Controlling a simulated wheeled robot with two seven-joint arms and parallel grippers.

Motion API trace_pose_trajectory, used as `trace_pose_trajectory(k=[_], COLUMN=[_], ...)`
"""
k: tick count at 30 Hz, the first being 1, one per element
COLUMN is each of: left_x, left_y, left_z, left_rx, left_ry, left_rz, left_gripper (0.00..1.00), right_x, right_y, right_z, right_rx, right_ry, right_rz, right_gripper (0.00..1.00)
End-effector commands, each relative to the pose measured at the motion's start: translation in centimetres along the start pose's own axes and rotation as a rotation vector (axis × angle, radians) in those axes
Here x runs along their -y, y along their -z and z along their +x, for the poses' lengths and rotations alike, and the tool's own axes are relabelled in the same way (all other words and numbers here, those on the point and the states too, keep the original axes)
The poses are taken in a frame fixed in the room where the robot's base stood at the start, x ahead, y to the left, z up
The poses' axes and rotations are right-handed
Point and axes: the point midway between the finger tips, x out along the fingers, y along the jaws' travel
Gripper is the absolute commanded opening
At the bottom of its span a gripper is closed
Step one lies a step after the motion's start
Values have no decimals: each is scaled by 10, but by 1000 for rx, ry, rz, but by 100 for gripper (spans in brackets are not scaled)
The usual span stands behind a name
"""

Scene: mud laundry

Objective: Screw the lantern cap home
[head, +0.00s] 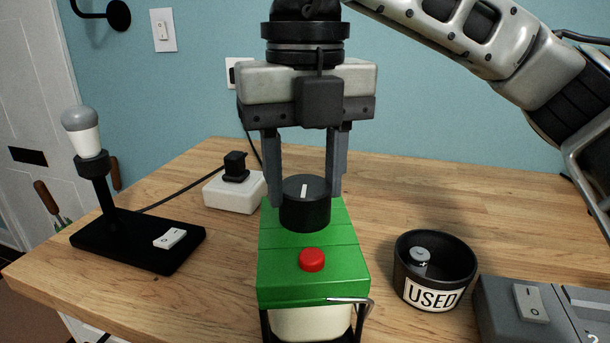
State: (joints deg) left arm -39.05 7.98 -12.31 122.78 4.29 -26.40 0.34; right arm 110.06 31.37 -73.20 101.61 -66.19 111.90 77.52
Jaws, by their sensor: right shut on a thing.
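The green lantern (310,283) stands on the wooden table in the head view, with a red button on its top and a wire handle at its front. The black cap (305,212) with a white mark sits on the rear part of the green top; I cannot tell how tightly it is seated. My right gripper (304,195) comes down from above, with its two fingers on either side of the cap, shut on it. The white mark points roughly away from me. My left gripper is not in view.
A black USED cup (434,270) holding a small grey item stands right of the lantern. A grey box with a switch (532,305) is at the far right. A black lamp stand (138,238) and a white socket block (235,190) are at the left.

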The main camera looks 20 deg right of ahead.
Motion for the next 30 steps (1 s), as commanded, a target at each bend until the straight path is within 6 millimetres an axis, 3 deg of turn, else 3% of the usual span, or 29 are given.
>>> trace_pose_trajectory(k=[1,10,18,26,30], left_x=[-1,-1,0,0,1], left_y=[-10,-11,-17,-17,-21], left_z=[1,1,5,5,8], left_rx=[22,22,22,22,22], left_ry=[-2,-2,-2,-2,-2], left_rz=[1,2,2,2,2], left_gripper=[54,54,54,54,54], right_x=[0,0,0,0,0], right_y=[0,0,0,0,0], right_z=[4,5,6,6,8], right_rx=[-5,-7,-7,-8,-7], right_ry=[4,5,7,8,8], right_rz=[32,58,295,309,418], right_gripper=[7,7,7,7,7])
